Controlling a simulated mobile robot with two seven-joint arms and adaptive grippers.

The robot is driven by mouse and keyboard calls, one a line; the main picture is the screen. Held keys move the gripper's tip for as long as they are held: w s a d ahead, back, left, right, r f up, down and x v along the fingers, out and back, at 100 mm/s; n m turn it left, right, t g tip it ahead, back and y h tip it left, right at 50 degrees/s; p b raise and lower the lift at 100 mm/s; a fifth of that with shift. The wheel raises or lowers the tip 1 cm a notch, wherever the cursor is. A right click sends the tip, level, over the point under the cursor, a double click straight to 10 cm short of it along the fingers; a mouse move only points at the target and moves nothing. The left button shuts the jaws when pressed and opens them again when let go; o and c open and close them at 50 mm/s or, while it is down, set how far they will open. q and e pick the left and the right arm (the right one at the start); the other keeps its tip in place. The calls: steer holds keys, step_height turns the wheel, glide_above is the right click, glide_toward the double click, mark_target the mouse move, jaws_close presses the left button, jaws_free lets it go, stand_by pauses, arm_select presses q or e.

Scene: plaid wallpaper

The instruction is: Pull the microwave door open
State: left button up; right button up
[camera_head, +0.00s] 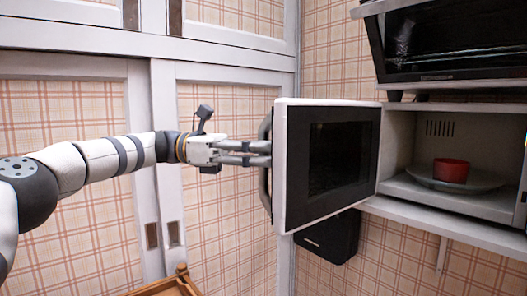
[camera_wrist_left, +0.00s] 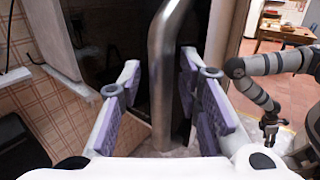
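The microwave door (camera_head: 331,160), white with a dark window, is swung wide open to the left of the microwave body (camera_head: 399,150). Its curved metal handle (camera_head: 265,190) is on the door's left edge. My left gripper (camera_head: 262,154) reaches the handle from the left. In the left wrist view the handle (camera_wrist_left: 162,85) stands between the two purple-padded fingers of my left gripper (camera_wrist_left: 160,85), with gaps showing beside it, so the fingers look open around it. My right gripper (camera_wrist_left: 270,130) hangs at the right of the left wrist view, too small to tell its opening.
An oven-like appliance (camera_head: 450,40) is above. A black box (camera_head: 330,238) is below the door. A wooden piece of furniture (camera_head: 165,288) is at the bottom. White-framed cabinets (camera_head: 100,40) stand at left.

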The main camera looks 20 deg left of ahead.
arm_select(q)
steer(key=s+a, duration=0.1)
steer(key=a, duration=0.6)
steer(key=shift+a, duration=0.2)
steer(key=shift+s, duration=0.1)
